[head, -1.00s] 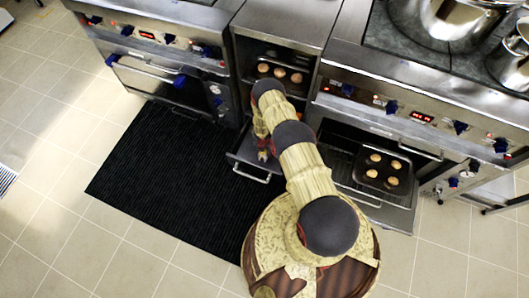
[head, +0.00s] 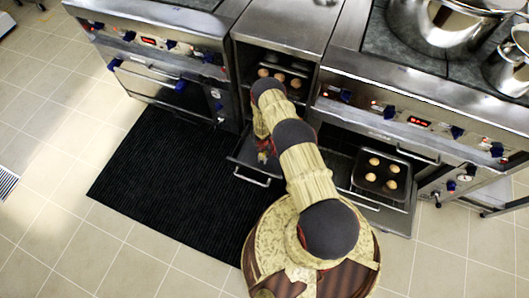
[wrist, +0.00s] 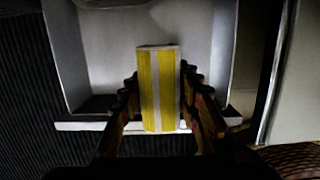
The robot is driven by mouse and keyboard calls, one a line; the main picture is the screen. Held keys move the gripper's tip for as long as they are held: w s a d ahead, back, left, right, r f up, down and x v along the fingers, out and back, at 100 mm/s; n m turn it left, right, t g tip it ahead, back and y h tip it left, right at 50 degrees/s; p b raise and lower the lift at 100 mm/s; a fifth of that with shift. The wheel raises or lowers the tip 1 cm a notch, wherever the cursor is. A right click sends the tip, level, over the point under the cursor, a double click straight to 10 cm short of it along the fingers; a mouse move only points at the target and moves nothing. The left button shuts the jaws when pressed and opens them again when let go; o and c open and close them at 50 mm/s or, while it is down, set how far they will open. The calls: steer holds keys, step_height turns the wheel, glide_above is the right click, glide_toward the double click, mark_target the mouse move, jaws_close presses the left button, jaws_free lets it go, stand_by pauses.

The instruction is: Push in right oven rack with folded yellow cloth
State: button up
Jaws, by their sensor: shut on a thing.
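The folded yellow cloth (wrist: 157,88) has a pale stripe down its middle. In the wrist view my gripper (wrist: 160,108) is shut on it, one dark ridged finger on each side. The right oven rack (head: 386,213) extends out from under the right range and carries a dark tray with several round buns. In the head view my gripper (head: 263,150) is away to the left of that rack, over a pulled-out drawer of the middle unit. My arm hides part of the middle unit, and the cloth cannot be made out in the head view.
The pulled-out middle drawer (head: 246,167) has a bar handle in front. Above it, an open compartment (head: 270,57) holds buns. The left oven (head: 160,85) is shut. A black mat (head: 165,180) covers the floor at left. Pots (head: 440,25) stand on the right range.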

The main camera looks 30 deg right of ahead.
jaws_close()
steer(key=shift+r, duration=0.1)
